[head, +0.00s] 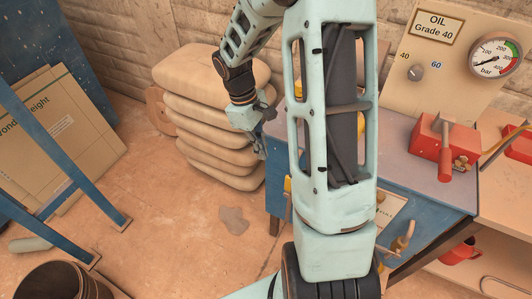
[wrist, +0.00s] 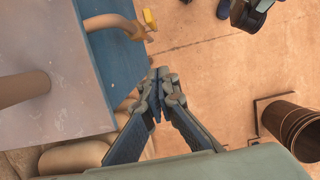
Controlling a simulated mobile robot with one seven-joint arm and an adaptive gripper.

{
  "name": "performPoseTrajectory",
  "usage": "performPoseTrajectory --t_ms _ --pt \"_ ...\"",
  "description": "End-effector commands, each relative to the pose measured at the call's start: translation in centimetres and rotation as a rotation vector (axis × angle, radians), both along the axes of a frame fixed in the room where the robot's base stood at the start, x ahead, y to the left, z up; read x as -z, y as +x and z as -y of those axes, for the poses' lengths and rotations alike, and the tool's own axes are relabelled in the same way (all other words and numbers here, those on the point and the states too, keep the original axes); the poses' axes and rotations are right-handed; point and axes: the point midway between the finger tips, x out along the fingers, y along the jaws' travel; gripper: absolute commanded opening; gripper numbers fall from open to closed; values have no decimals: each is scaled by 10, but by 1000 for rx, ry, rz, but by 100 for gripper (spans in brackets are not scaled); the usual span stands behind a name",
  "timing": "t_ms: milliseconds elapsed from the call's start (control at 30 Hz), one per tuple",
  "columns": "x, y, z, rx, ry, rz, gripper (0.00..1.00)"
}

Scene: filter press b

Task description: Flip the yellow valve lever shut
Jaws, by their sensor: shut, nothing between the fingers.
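The yellow valve lever (wrist: 150,19) shows at the top of the wrist view, at the end of a tan pipe (wrist: 108,22) on the side of a blue bench. In the head view a small yellow piece (head: 287,184), probably the lever, shows at the bench's left side, mostly hidden by my arm. My gripper (wrist: 158,73) is shut and empty, apart from the lever and below it in the wrist picture. In the head view my gripper (head: 262,154) hangs left of the bench, in front of the stacked sacks. How far the lever is turned is unclear.
Stacked sacks (head: 215,150) stand behind my gripper. The blue bench (head: 450,222) carries a red block with a handle (head: 440,150) and an oil panel with a gauge (head: 495,57). A brown bin (wrist: 290,122) and blue frame (head: 75,160) stand left.

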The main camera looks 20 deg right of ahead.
Motion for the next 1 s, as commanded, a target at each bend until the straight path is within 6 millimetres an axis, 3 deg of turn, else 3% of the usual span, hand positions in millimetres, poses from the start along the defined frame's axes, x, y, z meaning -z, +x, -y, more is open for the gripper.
performPoseTrajectory --t_ms 333,600,1000 --pt "74 -16 11 1 1 -6 0" --pt "72 -42 32 2 0 -1 0" --pt "73 -46 36 1 1 0 0"
